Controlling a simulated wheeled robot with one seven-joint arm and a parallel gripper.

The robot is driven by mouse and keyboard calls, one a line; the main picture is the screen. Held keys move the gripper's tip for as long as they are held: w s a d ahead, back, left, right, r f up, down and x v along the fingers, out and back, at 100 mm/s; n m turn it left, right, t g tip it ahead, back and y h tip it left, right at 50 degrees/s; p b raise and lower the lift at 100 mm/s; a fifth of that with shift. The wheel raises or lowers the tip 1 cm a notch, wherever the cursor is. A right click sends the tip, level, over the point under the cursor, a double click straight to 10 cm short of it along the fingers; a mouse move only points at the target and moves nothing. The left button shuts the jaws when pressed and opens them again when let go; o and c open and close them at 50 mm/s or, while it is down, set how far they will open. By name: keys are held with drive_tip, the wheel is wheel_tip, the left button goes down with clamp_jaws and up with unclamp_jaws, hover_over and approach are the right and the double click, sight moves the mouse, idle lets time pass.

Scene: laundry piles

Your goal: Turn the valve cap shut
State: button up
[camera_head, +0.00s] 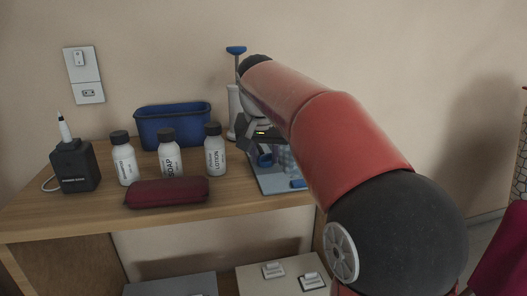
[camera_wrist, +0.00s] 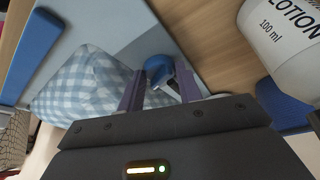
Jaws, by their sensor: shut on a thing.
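The blue valve cap (camera_wrist: 157,66) sits between my two fingertips in the wrist view, at the end of a blue-and-white checkered bag (camera_wrist: 85,85). My gripper (camera_wrist: 158,80) is shut on the cap. In the head view my gripper (camera_head: 264,151) is over the right end of the wooden table, with the blue cap (camera_head: 265,160) just below it. The bag (camera_head: 287,160) is partly hidden behind my arm. It lies on a pale blue-grey board (camera_head: 268,183). The cap's exact turn angle cannot be told.
A white lotion bottle (camera_head: 215,152) stands close left of my gripper. Soap (camera_head: 169,157) and another bottle (camera_head: 123,160), a dark red case (camera_head: 168,192), a blue bin (camera_head: 173,123) and a black device (camera_head: 75,166) stand farther left. A blue-topped white pump (camera_head: 236,105) is behind.

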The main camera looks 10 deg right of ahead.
drive_tip(key=shift+d+r+n+t+y+p, duration=0.15)
drive_tip(key=shift+n+y+p, duration=0.25)
drive_tip(key=shift+n, duration=0.65)
drive_tip(key=shift+d+n+t+y+p, duration=0.15)
drive_tip(key=shift+n+y+p, duration=0.2)
drive_tip(key=shift+n, duration=0.7)
drive_tip(key=o, duration=1)
drive_tip(key=shift+p+v, duration=0.35)
drive_tip(key=shift+v, duration=3.45)
